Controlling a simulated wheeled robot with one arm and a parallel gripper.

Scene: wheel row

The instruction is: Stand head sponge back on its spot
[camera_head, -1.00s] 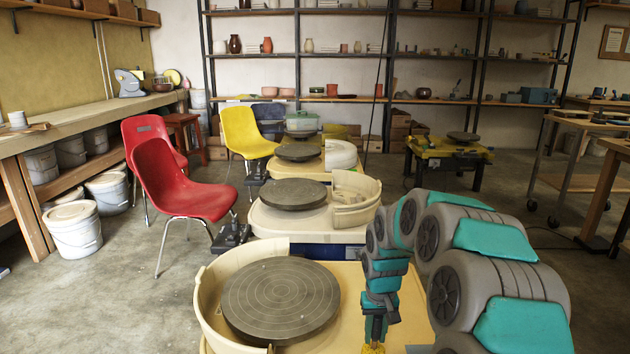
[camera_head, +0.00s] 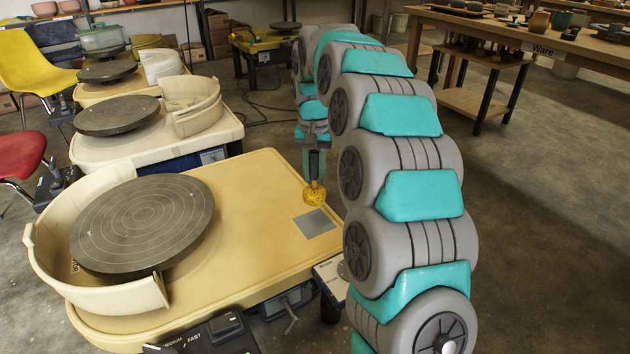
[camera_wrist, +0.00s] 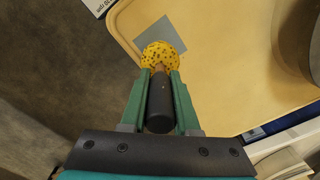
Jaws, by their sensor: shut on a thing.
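My gripper (camera_head: 313,165) is shut on the dark handle of the head sponge, which has a round yellow speckled head (camera_head: 315,194). The sponge hangs head down near the right edge of the wheel's cream deck, beside and above a grey square patch (camera_head: 315,222). In the wrist view the dark handle (camera_wrist: 160,106) lies between my green fingers (camera_wrist: 160,100), and the yellow head (camera_wrist: 158,56) overlaps the near edge of the grey square (camera_wrist: 160,34). I cannot tell the exact gap between the sponge head and the deck.
The wheel head (camera_head: 142,225) and its cream splash pan (camera_head: 45,260) fill the deck's left side. Bare deck (camera_head: 245,215) lies between them and the square. A second wheel (camera_head: 117,115) stands behind. A ware table (camera_head: 540,50) stands at the right, with open floor before it.

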